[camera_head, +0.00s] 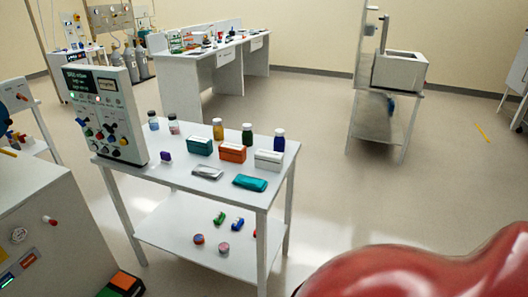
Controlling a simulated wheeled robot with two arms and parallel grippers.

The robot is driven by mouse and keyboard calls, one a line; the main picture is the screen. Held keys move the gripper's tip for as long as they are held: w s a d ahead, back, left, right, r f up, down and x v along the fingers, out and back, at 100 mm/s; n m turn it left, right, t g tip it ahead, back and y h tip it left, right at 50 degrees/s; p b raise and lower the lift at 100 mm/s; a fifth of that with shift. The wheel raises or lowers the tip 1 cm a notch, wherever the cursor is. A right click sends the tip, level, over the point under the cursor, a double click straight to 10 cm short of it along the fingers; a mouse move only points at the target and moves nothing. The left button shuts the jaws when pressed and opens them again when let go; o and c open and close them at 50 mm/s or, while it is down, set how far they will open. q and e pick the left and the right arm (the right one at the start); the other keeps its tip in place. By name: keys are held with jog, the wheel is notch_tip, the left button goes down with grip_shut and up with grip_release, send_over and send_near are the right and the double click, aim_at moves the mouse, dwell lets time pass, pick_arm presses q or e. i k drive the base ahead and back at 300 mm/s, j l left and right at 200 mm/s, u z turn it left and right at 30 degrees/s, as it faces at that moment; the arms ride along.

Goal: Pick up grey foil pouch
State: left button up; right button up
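The grey foil pouch (207,172) lies flat on the white table (184,190), near its front edge. A teal pouch (250,183) lies to its right, apart from it. A small purple item (165,157) sits to its left. Behind the pouch stand a teal box (199,146), an orange box (232,153) and a white box (268,160). Neither of my grippers shows in the head view.
Several capped bottles (247,134) stand along the table's back. A control panel (104,115) rises at its left end. A lower shelf (190,252) holds small items. A grey cabinet (45,235) stands front left.

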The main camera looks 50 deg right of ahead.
aim_at(213, 173)
jog(key=z, duration=1.1)
jog(key=i+u, duration=0.25)
jog(key=i, duration=0.35)
jog(key=l, duration=0.05)
